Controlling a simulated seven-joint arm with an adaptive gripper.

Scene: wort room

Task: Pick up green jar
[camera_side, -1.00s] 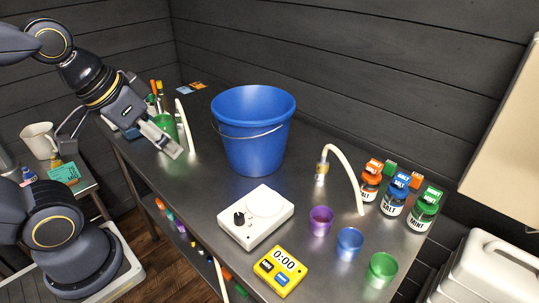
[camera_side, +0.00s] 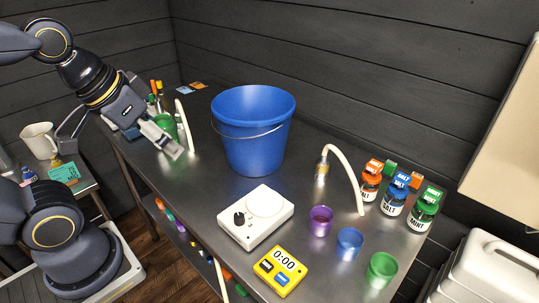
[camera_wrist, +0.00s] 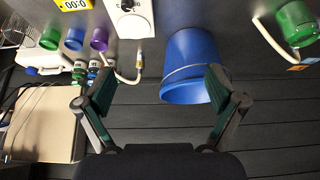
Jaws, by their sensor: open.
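The green jar (camera_side: 424,210), with a green lid and a label reading MINT, stands upright at the right of the metal bench. Beside it stand a blue-lidded jar (camera_side: 393,196) and an orange-lidded jar (camera_side: 370,183). In the wrist view the jars are small, at the upper left, and their labels cannot be read.
A large blue bucket (camera_side: 253,135) stands between my gripper and the jars. A curved white tube (camera_side: 345,166) rises just left of them.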

